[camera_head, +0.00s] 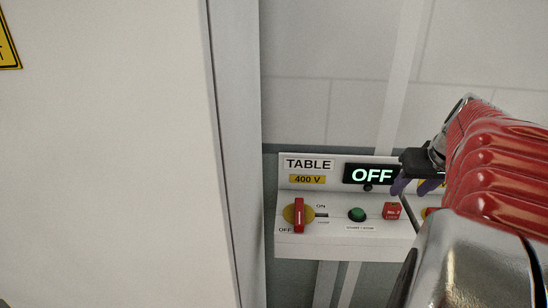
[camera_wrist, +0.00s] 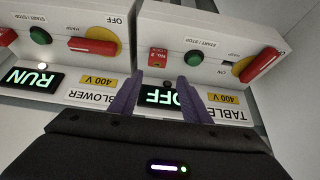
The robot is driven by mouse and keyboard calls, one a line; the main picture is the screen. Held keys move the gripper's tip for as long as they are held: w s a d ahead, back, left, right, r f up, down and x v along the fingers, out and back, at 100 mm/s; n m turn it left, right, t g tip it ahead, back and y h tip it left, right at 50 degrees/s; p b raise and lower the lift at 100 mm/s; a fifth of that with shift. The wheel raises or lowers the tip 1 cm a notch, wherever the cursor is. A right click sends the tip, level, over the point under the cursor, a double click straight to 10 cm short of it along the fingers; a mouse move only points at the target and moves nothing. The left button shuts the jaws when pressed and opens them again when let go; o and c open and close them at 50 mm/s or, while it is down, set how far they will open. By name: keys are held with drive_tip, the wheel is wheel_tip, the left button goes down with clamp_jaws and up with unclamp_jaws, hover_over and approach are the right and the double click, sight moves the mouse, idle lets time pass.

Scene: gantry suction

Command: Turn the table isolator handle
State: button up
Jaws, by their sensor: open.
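The table isolator handle (camera_head: 298,215) is a red bar on a yellow disc at the left of the white TABLE panel (camera_head: 345,245). In the head view it stands upright, with OFF printed at its lower left and ON at its upper right. The TABLE display (camera_head: 371,175) reads OFF. In the wrist view, the handle (camera_wrist: 262,64) is at the right, on the tilted, upside-down panel. My gripper (camera_head: 415,186) has purple fingers and is in front of the panel's right part. In the wrist view its fingers (camera_wrist: 160,82) are apart, with nothing between them, clear of the handle.
A green start/stop button (camera_head: 357,214) and a red lock tag (camera_head: 391,210) sit right of the handle. The BLOWER panel (camera_wrist: 55,80), showing RUN, has a similar red handle (camera_wrist: 92,46). A large pale cabinet side (camera_head: 110,150) stands left of the TABLE panel.

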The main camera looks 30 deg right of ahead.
drive_tip(key=w+a+n, duration=0.1)
drive_tip(key=w+a, duration=0.2)
drive_tip(key=w+a+n+y, duration=0.1)
drive_tip(key=w+a, duration=0.2)
drive_tip(key=a, duration=0.1)
drive_tip(key=w+a+n, duration=0.1)
drive_tip(key=w+a, duration=0.3)
drive_tip(key=shift+w+a+r+n, duration=0.1)
drive_tip(key=shift+r+n, duration=0.25)
drive_tip(key=shift+n, duration=0.05)
drive_tip(key=shift+c, duration=0.4)
hover_over(299, 209)
drive_tip(key=s+a, duration=0.3)
drive_tip(key=a, duration=0.1)
drive_tip(key=shift+s+d+r+m+g, duration=0.2)
drive_tip(key=shift+s+d+m+g, duration=0.2)
drive_tip(key=shift+m, duration=0.6)
drive_tip(key=shift+s+d+r+m+g, duration=0.15)
drive_tip(key=shift+s+d+m+g, duration=0.25)
drive_tip(key=shift+m, duration=0.6)
drive_tip(key=shift+a+f, duration=0.15)
drive_tip(key=x, duration=1.3)
drive_tip(key=shift+w+d+f, duration=0.15)
drive_tip(key=shift+w+d, duration=0.05)
drive_tip(key=shift+d, duration=0.05)
clamp_jaws()
